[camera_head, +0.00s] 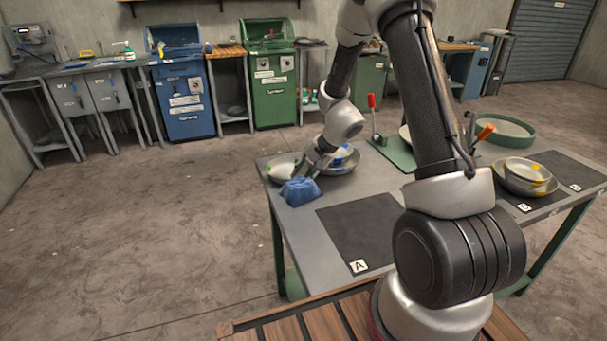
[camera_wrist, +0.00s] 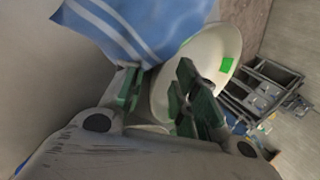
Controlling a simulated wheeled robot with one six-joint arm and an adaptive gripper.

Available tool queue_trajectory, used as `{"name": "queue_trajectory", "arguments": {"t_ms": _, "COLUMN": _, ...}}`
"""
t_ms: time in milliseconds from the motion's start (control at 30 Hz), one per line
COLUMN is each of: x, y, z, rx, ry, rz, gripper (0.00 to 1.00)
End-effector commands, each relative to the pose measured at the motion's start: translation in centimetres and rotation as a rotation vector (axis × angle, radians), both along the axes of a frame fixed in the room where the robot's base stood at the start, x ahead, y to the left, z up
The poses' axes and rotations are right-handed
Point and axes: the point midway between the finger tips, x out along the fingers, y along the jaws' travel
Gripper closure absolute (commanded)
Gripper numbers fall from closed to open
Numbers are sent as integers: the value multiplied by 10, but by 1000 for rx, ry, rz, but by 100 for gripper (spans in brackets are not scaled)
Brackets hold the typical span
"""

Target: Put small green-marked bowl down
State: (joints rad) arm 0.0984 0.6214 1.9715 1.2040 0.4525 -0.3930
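The small green-marked bowl (camera_wrist: 214,45) is cream with a green patch on its wall in the wrist view. My gripper (camera_wrist: 158,92) straddles its near rim, with one finger outside and the other over the inside. A gap shows between the fingers, so the gripper looks open. In the head view, my gripper (camera_head: 316,168) is low at the far left corner of the table, beside a pale bowl (camera_head: 282,166).
A blue cloth (camera_head: 300,192) lies close to my gripper. A blue-marked bowl (camera_head: 342,160) is just right of it. Yellow-marked bowls (camera_head: 528,170) stand at the right, by a green round tray (camera_head: 507,127). Dark mat A (camera_head: 358,232) is bare.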

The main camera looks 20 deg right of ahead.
Motion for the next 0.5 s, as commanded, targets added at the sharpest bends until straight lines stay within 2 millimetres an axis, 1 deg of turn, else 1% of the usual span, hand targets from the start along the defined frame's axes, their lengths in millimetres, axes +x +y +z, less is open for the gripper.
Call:
{"name": "queue_trajectory", "arguments": {"t_ms": 67, "x": -1, "y": -2, "z": 5, "rx": -1, "ry": -2, "rz": 1, "gripper": 70}}
{"name": "queue_trajectory", "arguments": {"t_ms": 167, "x": -6, "y": -7, "z": 18, "rx": -1, "ry": -4, "rz": 0, "gripper": 70}}
{"name": "queue_trajectory", "arguments": {"t_ms": 400, "x": -26, "y": -27, "z": 64, "rx": 0, "ry": -5, "rz": 0, "gripper": 70}}
{"name": "queue_trajectory", "arguments": {"t_ms": 500, "x": -34, "y": -35, "z": 80, "rx": -1, "ry": -4, "rz": -1, "gripper": 70}}
